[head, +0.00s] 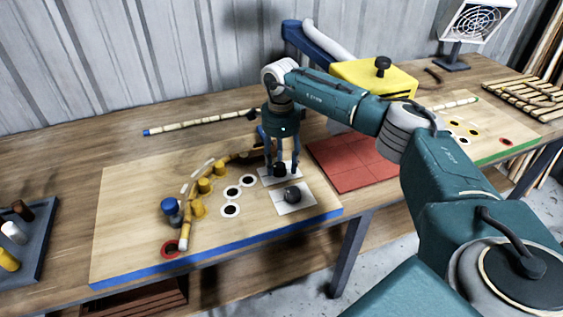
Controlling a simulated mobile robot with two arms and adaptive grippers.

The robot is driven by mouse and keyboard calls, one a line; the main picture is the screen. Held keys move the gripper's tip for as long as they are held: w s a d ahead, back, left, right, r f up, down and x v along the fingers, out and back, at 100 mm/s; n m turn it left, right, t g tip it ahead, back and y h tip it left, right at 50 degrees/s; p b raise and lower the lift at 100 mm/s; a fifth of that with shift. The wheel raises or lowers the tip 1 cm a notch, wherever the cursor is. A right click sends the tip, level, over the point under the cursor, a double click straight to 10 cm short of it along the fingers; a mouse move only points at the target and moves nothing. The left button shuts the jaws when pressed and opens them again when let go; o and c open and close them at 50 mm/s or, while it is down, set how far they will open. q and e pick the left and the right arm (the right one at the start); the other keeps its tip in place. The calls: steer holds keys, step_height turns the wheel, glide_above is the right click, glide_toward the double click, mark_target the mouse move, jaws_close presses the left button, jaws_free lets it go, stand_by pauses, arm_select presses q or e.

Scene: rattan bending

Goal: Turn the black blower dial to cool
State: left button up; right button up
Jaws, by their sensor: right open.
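Two small white plates lie on the blue-edged wooden board, each with a dark round knob. My right gripper (281,170) points straight down over the rear plate (266,181), with its fingers open on either side of the black knob (279,170). I cannot tell whether the fingers touch it. The front plate (307,203) bears a dark grey knob (292,194), just in front of the gripper. Any dial markings are too small to read, and I cannot tell which knob is the blower dial. My left gripper is not in view.
A curved rattan piece (189,226) lies among yellow pegs (204,185) left of the gripper. A yellow box (350,76) with a black knob stands behind my right arm. Red tiles (360,176) lie to the right.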

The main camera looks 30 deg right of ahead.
mark_target(282, 165)
step_height(282, 165, up, 12)
stand_by(0.5)
stand_by(0.4)
